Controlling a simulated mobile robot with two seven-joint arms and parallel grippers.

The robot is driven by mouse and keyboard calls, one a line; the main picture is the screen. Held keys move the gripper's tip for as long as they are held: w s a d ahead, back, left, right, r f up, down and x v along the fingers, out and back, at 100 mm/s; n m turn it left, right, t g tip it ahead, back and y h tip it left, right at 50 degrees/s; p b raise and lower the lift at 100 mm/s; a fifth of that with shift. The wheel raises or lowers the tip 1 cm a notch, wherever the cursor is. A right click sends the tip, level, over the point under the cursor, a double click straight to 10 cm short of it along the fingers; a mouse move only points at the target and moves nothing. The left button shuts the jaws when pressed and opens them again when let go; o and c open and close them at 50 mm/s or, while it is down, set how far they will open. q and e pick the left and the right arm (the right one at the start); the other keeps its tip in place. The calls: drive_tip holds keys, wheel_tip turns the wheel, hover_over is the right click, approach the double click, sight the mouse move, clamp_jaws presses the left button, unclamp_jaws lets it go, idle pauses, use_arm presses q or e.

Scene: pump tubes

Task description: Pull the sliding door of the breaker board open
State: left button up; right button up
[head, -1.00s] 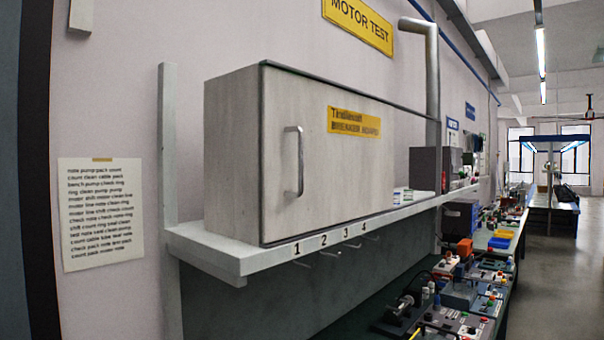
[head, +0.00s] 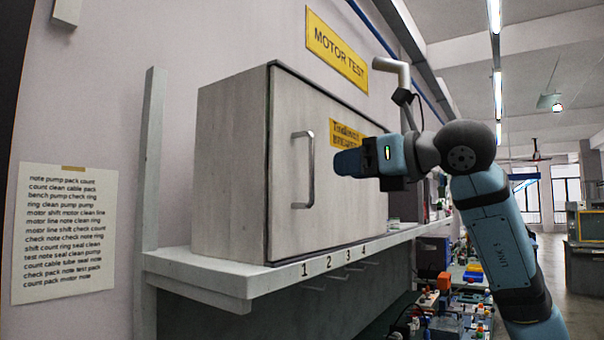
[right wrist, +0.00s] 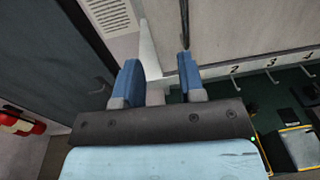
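The breaker board (head: 235,165) is a grey box on a wall shelf. Its front door (head: 292,225) looks shut in the head view and has a vertical metal bar handle (head: 309,172). My right gripper (head: 340,163) is in front of the door, just right of the handle and apart from it, pointing left. It partly hides the yellow breaker board label (head: 345,130). In the right wrist view the two blue fingers (right wrist: 160,80) stand apart with nothing held between them. The handle is not clearly visible there. My left gripper is not in view.
The shelf (head: 215,275) has hooks (head: 340,275) under its numbered edge. A white post (head: 150,170) and a paper note (head: 65,235) are at the left. Cluttered equipment (head: 445,305) lies below right. A red object (right wrist: 20,122) shows at the wrist view's left.

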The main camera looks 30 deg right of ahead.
drive_tip(key=w+p, duration=0.1)
drive_tip(key=w, duration=0.3)
drive_tip(key=w+r+h+p, duration=0.1)
drive_tip(key=w, duration=0.2)
drive_tip(key=w+r+m+t+h+p, duration=0.1)
drive_tip(key=w, duration=0.3)
drive_tip(key=shift+w+r, duration=0.25)
drive_tip(key=shift+w, duration=0.1)
clamp_jaws()
